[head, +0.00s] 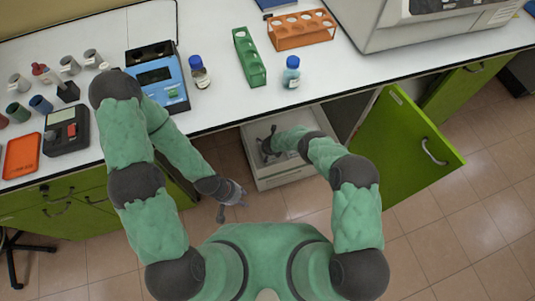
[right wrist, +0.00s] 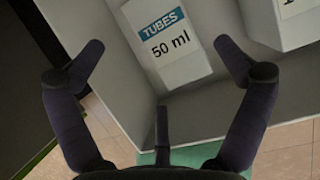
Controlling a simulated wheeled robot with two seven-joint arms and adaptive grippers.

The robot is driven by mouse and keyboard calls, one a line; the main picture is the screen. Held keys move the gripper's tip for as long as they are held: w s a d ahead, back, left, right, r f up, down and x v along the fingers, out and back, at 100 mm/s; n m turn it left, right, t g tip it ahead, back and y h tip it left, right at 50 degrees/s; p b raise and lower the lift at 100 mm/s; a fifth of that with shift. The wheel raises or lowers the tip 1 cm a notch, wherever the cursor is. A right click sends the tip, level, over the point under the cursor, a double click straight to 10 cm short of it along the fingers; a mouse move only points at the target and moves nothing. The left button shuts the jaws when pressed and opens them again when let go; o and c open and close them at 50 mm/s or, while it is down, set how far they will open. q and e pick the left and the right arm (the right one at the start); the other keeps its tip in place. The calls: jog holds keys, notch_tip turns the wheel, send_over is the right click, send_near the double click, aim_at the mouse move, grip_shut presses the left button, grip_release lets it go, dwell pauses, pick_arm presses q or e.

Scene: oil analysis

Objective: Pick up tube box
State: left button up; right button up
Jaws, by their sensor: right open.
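The tube box (right wrist: 170,42), white with a blue "TUBES" band and "50 ml" in black, lies in the grey drawer in the right wrist view. My right gripper (right wrist: 168,75) is open, its fingers spread to either side below the box's lower part; it is empty and does not visibly touch the box. In the head view my right gripper (head: 268,145) reaches into the open drawer (head: 290,180) under the bench, where the box cannot be made out. My left gripper (head: 233,204) hangs in front of the bench, fingers apart and empty.
A second white box (right wrist: 283,22) lies right of the tube box. An open green cabinet door (head: 415,150) stands right of the drawer. The bench (head: 215,105) above carries bottles, a green rack (head: 249,60), an orange rack (head: 300,32) and a blue device (head: 160,78).

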jog(key=shift+b+x, duration=2.15)
jog(key=shift+x, duration=1)
jog(key=shift+d+f, duration=0.1)
jog(key=shift+f, duration=0.1)
jog(key=c, duration=1.3)
